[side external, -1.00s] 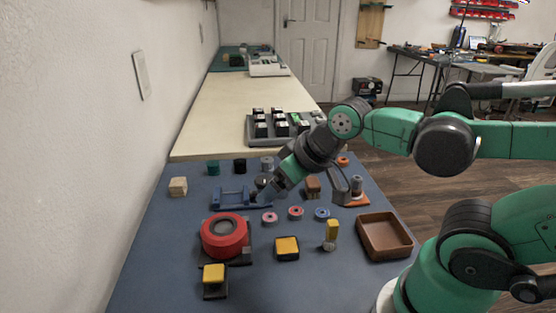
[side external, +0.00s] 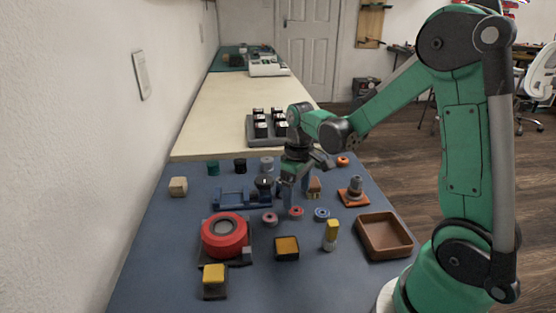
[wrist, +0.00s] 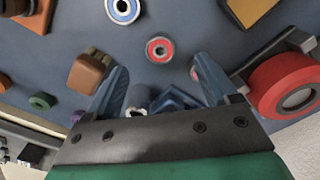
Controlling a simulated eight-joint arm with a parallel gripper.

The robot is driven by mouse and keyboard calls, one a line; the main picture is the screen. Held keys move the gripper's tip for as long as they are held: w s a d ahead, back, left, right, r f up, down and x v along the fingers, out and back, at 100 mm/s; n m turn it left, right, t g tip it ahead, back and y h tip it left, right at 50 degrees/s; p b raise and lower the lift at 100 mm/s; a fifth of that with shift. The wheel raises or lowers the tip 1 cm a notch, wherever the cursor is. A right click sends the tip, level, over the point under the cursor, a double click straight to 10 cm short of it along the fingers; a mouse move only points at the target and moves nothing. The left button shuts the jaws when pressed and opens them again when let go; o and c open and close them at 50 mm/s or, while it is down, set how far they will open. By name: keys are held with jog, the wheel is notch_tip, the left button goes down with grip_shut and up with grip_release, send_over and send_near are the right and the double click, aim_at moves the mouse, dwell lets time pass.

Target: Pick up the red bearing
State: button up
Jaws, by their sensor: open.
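The red bearing (side external: 296,212) is a small ring lying flat on the blue mat (side external: 160,270), between a pink ring (side external: 270,219) and a blue ring (side external: 322,214). In the wrist view the red bearing (wrist: 159,49) shows whole, with a pale ring inside and a dark centre. My gripper (side external: 293,193) points down just above and behind it. In the wrist view my gripper (wrist: 160,68) is open and empty, its two blue-grey fingers spread to either side below the bearing in the picture. The left-hand neighbour is partly hidden behind one finger there.
A large red round part (side external: 224,236) and a yellow-topped block (side external: 287,248) stand in front. A yellow upright piece (side external: 332,234) and a brown tray (side external: 384,236) are at right. A brown block (side external: 314,187) and a blue fixture (side external: 240,198) stand close to my gripper.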

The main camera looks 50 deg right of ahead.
aim_at(296, 210)
jog(key=shift+f, duration=2.3)
grip_shut()
